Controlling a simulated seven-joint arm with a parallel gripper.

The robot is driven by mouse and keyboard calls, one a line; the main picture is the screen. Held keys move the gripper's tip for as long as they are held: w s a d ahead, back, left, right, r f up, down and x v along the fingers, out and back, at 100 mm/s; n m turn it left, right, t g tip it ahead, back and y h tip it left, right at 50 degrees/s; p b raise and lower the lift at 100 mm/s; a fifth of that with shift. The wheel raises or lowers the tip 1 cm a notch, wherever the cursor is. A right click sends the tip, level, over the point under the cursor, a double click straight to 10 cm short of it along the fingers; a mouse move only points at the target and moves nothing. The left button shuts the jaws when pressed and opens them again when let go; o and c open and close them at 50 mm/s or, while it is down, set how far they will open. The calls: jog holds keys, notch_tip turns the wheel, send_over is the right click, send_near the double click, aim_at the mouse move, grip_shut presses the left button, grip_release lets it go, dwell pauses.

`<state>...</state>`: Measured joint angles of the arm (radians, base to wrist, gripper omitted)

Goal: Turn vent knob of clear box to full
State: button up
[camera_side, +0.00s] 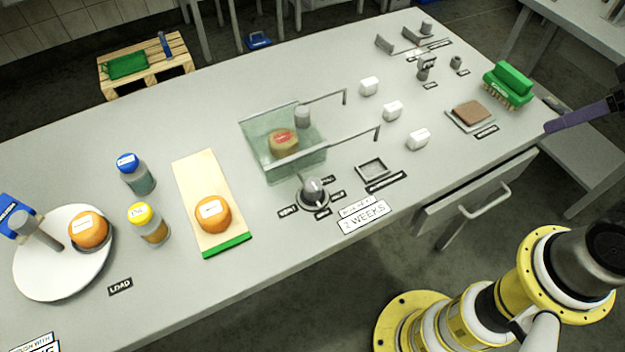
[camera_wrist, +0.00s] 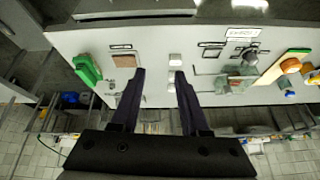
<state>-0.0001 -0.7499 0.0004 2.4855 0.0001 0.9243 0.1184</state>
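The clear box (camera_side: 303,166) stands mid-table, greenish and see-through, with an orange-brown cheese wheel (camera_side: 284,144) with a red label and a grey cylinder (camera_side: 302,116) inside. A round grey knob (camera_side: 314,190) on a dark base sits on the table just in front of the box, ringed by small labels too small to read; its setting cannot be told. In the wrist view the box (camera_wrist: 236,84) and knob (camera_wrist: 251,56) are right of my fingers. My gripper (camera_wrist: 159,73) is open and empty, well away from the knob. Only a dark purple finger shows at the side view's right edge.
Thin rods (camera_side: 352,135) stick out from the box toward the right. White blocks (camera_side: 392,111), a square frame (camera_side: 372,169) and a green brush (camera_side: 508,84) lie right of it. A cutting board (camera_side: 187,172) with an orange cheese, bottles and a plate (camera_side: 50,283) stand left.

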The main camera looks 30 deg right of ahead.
jog(key=o, duration=0.4)
jog(key=w+r, duration=0.1)
jog(key=w+r+m, duration=0.1)
jog(key=r+m, duration=0.1)
jog(key=r, duration=0.1)
jog(key=shift+w+a, duration=0.2)
jog(key=shift+w, duration=0.2)
jog(key=shift+c, duration=0.2)
jog(key=w+a+r+m, duration=0.1)
jog(key=w+a+r, duration=0.1)
jog(key=w+r, duration=0.15)
jog(key=n+g, duration=0.2)
jog(key=g, duration=0.4)
send_over(313, 183)
notch_tip(313, 183, down, 15)
notch_tip(313, 183, down, 12)
jog(key=shift+f, duration=0.25)
grip_shut()
